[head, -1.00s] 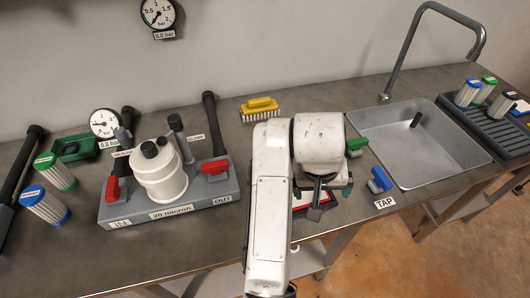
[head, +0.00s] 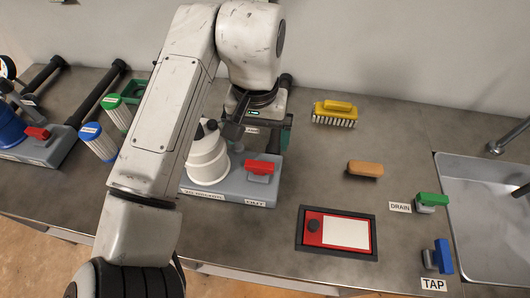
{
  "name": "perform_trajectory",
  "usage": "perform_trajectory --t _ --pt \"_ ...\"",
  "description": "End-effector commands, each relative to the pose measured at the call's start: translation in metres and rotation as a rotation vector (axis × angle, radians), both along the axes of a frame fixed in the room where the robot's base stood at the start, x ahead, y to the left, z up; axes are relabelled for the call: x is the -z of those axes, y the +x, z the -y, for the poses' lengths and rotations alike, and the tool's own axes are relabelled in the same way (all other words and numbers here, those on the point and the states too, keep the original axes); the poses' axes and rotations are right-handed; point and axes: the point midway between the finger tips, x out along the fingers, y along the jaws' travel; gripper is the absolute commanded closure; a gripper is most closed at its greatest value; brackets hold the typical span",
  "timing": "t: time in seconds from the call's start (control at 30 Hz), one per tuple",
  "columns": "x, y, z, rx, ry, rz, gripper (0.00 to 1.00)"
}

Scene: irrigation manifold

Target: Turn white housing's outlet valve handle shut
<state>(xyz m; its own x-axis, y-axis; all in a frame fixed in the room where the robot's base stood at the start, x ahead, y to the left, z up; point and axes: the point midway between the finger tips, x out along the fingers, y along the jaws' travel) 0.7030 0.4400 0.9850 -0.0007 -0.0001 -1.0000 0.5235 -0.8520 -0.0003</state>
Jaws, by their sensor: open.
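The white housing (head: 207,163) stands upright on a grey base (head: 238,188), partly covered by my arm. Its outlet valve has a red handle (head: 262,167) at the right end of the base, lying roughly left to right in the picture. My gripper (head: 260,138) is open and empty, with its fingers just behind and above this red handle, apart from it as far as I can tell. The inlet side of the housing is hidden behind my arm.
A blue housing (head: 10,128) with its own red handle (head: 37,133) is at far left, near two cartridges (head: 99,142). A yellow brush (head: 335,113), brown block (head: 365,169), red panel (head: 338,232), green drain handle (head: 432,200) and blue tap handle (head: 442,257) lie right.

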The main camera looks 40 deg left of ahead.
Motion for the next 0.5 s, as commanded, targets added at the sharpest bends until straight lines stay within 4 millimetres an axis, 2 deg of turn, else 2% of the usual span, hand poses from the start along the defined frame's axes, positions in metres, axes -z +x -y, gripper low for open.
perform_trajectory --t 0.3,0.5 --pt "0.057 0.0 0.001 0.0 -0.002 -0.001 0.02" --pt "0.084 0.0 0.0 0.0 -0.001 0.0 0.02"
